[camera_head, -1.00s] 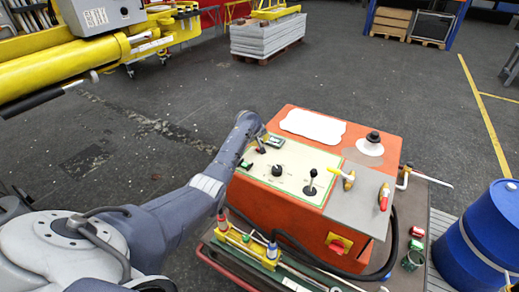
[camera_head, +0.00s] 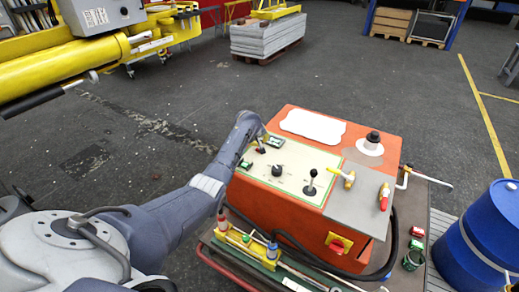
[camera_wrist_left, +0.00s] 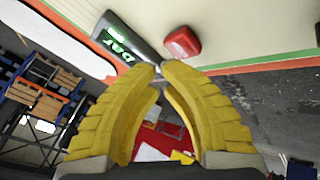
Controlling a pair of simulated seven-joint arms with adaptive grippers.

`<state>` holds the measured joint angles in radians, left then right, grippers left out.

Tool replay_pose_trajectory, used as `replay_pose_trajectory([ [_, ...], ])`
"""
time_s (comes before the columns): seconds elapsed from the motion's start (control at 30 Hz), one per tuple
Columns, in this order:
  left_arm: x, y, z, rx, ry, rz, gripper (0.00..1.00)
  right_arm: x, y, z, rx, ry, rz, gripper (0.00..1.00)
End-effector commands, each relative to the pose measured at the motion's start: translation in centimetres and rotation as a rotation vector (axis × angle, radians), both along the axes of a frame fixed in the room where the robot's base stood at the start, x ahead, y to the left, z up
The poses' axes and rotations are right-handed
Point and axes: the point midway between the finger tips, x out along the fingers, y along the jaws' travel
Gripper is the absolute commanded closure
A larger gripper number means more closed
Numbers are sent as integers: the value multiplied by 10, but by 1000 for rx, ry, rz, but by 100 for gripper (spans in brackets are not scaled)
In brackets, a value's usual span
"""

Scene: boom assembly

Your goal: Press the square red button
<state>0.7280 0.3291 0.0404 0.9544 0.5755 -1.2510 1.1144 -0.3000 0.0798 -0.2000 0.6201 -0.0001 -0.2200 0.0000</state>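The square red button (camera_wrist_left: 182,42) is on the pale control panel (camera_head: 300,170) of an orange box. It shows plainly in the left wrist view, next to a black digital display (camera_wrist_left: 128,42) with green digits. My left gripper (camera_head: 261,150) is at the panel's far left corner in the head view. In the left wrist view its yellow fingers (camera_wrist_left: 158,75) come together at the tips, with nothing seen between them. The tips appear just short of the button and display; contact cannot be told. In the head view I cannot make out the button. My right gripper is in neither view.
On the panel are a black knob (camera_head: 277,170) and a black joystick (camera_head: 311,183). Yellow and red valve handles (camera_head: 384,196) stand to the right. A blue barrel (camera_head: 484,240) is at the right, and a yellow boom (camera_head: 60,72) at the upper left.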

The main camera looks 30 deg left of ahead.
Motion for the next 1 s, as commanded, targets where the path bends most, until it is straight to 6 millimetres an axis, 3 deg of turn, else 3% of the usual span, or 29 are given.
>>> replay_pose_trajectory([
  [1.0,0,0,-9,0,0,0,100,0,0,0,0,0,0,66],
])
